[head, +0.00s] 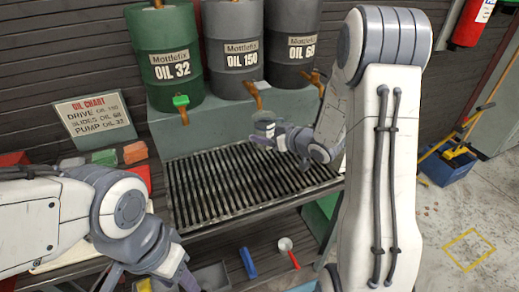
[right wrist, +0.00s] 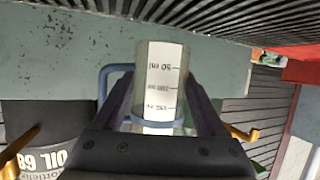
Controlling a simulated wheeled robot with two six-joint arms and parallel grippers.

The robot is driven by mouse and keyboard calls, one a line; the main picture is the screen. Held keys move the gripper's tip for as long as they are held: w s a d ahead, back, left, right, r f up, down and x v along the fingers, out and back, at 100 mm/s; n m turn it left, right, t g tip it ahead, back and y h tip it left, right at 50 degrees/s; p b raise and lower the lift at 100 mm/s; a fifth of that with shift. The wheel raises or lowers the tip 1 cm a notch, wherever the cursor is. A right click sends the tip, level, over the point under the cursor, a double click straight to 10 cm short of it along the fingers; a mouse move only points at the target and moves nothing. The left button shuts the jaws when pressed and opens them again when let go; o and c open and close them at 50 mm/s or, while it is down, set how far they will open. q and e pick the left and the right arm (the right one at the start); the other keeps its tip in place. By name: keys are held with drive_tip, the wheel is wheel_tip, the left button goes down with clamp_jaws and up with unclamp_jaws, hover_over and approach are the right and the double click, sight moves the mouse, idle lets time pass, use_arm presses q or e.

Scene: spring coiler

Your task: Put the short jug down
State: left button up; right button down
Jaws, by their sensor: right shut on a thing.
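The short jug (right wrist: 161,70) is a small clear measuring cup with a white scale strip and a blue handle and base. In the right wrist view it sits between the two fingers of my right gripper (head: 265,132), which is shut on it. In the head view the jug (head: 264,121) is small, near the tap of the OIL 150 drum, around the back edge of the slatted drip grate (head: 235,188). I see no contact between jug and grate. My left gripper (head: 160,275) is at the bottom edge, its fingertips cut off.
Oil drums, green (head: 164,55), dark grey (head: 235,45) and black (head: 292,40), stand with taps on a green-grey ledge behind the grate. An oil chart sign (head: 93,116) is at the left. A red-handled scoop (head: 288,252) and blue object (head: 248,263) lie below. The grate looks clear.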

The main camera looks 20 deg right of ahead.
sight(260, 147)
drive_tip(key=shift+w+a+f, duration=0.45)
drive_tip(key=shift+a+f, duration=0.05)
drive_tip(key=shift+a, duration=0.2)
drive_tip(key=shift+f+b, duration=0.3)
drive_tip(key=shift+f, duration=1.75)
drive_tip(key=shift+f, duration=0.25)
unclamp_jaws()
drive_tip(key=shift+r, duration=0.1)
